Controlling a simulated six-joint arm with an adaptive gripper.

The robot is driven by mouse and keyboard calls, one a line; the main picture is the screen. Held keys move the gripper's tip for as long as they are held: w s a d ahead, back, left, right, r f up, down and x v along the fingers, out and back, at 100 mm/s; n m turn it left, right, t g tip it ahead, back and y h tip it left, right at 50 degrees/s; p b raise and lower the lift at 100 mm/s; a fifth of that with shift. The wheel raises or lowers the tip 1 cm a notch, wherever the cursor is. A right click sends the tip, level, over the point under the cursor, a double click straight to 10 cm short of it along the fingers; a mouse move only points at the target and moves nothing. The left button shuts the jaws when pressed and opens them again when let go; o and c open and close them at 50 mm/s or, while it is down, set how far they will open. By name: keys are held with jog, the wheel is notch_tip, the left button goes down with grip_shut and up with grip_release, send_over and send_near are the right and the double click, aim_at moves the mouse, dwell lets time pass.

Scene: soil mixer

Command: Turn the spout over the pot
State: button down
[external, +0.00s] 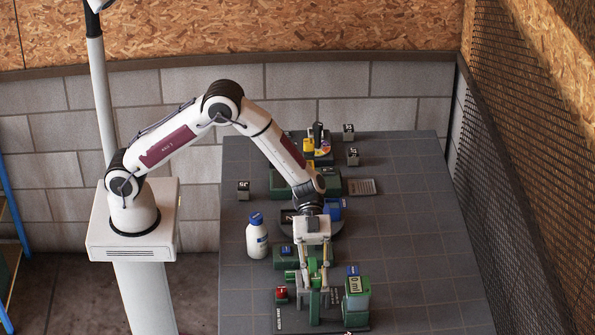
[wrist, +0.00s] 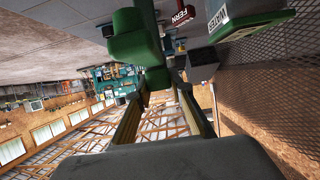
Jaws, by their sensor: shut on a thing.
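My gripper (external: 314,283) points down at a green mixer station near the front of the table. It is shut on a green part (external: 315,266), which I take to be the spout. In the wrist view the green part (wrist: 138,42) lies between the fingers of my gripper (wrist: 160,88). Which way the spout's mouth points is hidden. I cannot make out a pot clearly in either view.
A green box with a pale label (external: 356,292) stands close on the right, and a small red block (external: 281,294) on the left. A white bottle (external: 257,237) stands behind left. A mesh fence (external: 530,170) rises at the right. The table's right side is clear.

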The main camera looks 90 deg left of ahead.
jog(key=shift+r, duration=0.1)
jog(key=c, duration=1.8)
grip_release()
jog(key=shift+o, duration=0.2)
jog(key=v, duration=1.2)
